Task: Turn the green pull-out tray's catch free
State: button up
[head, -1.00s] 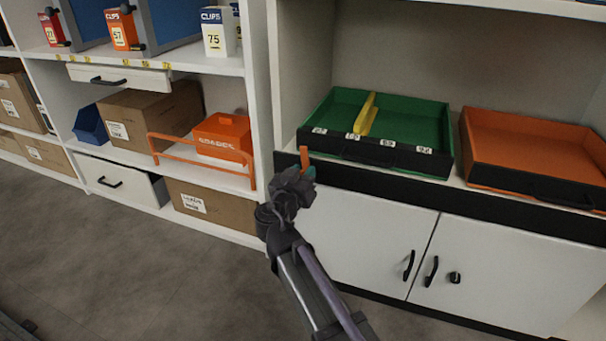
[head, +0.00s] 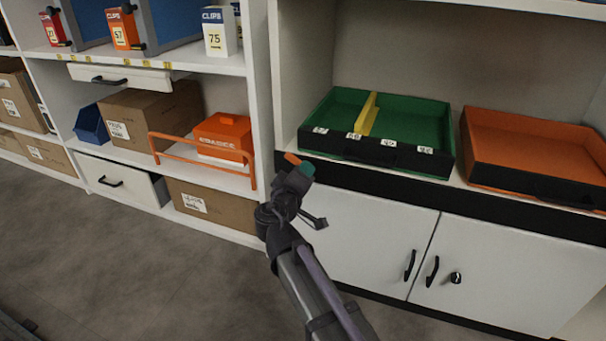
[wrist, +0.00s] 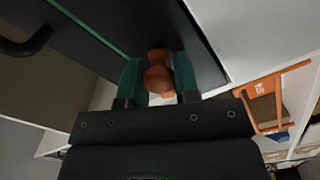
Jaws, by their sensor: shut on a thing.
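The green pull-out tray (head: 408,119) sits on the shelf in the head view, with a yellow divider, a black front and white labels. Its catch (head: 291,158), a small orange lever, is at the tray's left front corner and leans up and to the left. My gripper (head: 306,168) is at the catch, its teal fingers partly hiding it. In the wrist view the orange catch (wrist: 158,74) is between the two teal fingers, which are shut on it. The catch's pivot is hidden.
An orange tray (head: 530,143) stands right of the green one. White cupboard doors (head: 370,235) with black handles are below. An orange rail (head: 200,157) and an orange box (head: 224,133) are on the left shelf. The grey floor (head: 130,260) is clear.

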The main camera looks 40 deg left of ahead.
jog(key=n, duration=0.5)
jog(key=shift+n, duration=0.3)
dwell(0.4)
jog(key=o, duration=0.9)
jog(key=v, duration=1.1)
